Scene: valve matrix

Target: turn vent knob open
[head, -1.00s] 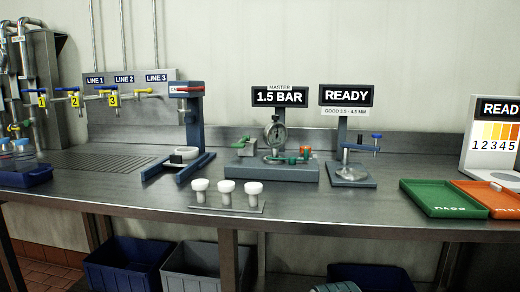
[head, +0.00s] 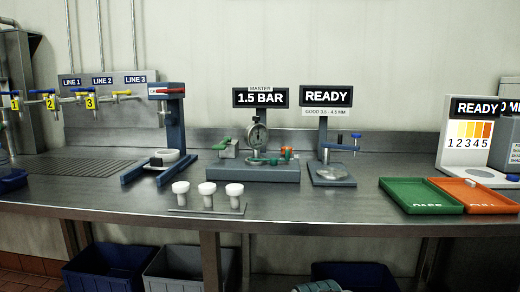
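The master station (head: 270,174) stands on the steel bench, a grey base with a round gauge (head: 257,137) under a "MASTER 1.5 BAR" sign (head: 260,97). A green-handled valve on a grey block (head: 230,149) is at its left. A small green knob (head: 273,161) and orange-red knob parts (head: 288,151) are right of the gauge. No vent label is readable, so I cannot tell which is the vent knob or how it is turned. My gripper is not in view, and nothing touches the station.
Green (head: 413,207) and orange (head: 482,205) trays lie farther right. Bins (head: 108,270) sit under the bench.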

